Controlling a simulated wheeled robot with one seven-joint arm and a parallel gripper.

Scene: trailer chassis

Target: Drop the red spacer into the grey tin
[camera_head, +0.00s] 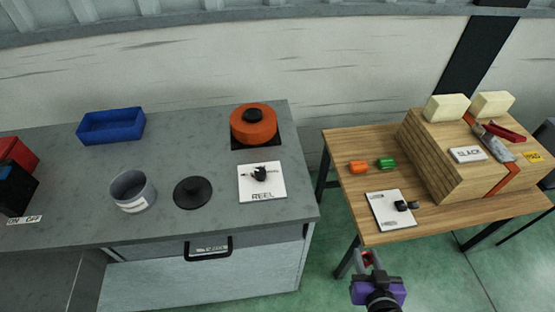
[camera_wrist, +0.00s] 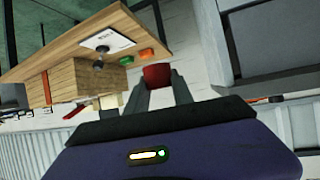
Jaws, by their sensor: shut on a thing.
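The red spacer (camera_wrist: 156,75) is clamped between the two fingertips of my gripper (camera_wrist: 160,82) in the wrist view. In the head view a bit of red shows at the tips of my gripper (camera_head: 368,259), low in front of the wooden table. The grey tin (camera_head: 133,188) is a round, open-topped can standing upright on the grey worktop at left, with a white label whose text is too small to read. Its visible inside looks empty. My gripper is well to the right of the tin and apart from it.
The wooden table (camera_head: 345,142) carries orange and green pieces, a white board and a large wooden block. A floor gap separates them.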

